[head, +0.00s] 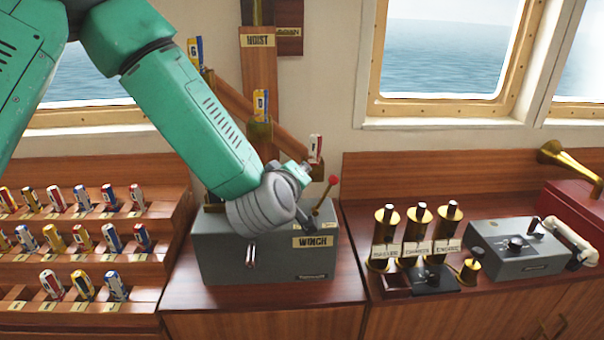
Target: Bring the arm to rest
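My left arm comes in from the upper left in green and reaches down to the grey winch box (220,262). Its grey wrist covers part of the box's top. My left gripper (303,212) is by the box's top right, beside a brass lever with a red knob (333,180). The fingers are mostly hidden behind the wrist, so I cannot tell whether they are open or touch the lever. A wooden post with a HOIST sign (258,40) rises behind, with a slanting wooden bar (285,140) partly behind my arm. My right gripper is not in view.
Stepped wooden racks (90,235) with several coloured tags fill the left. Tags also stand on the post and bar. Right of the winch are brass cylinders (418,228), a grey box with a handset (515,250) and a red case (580,215). Windows are behind.

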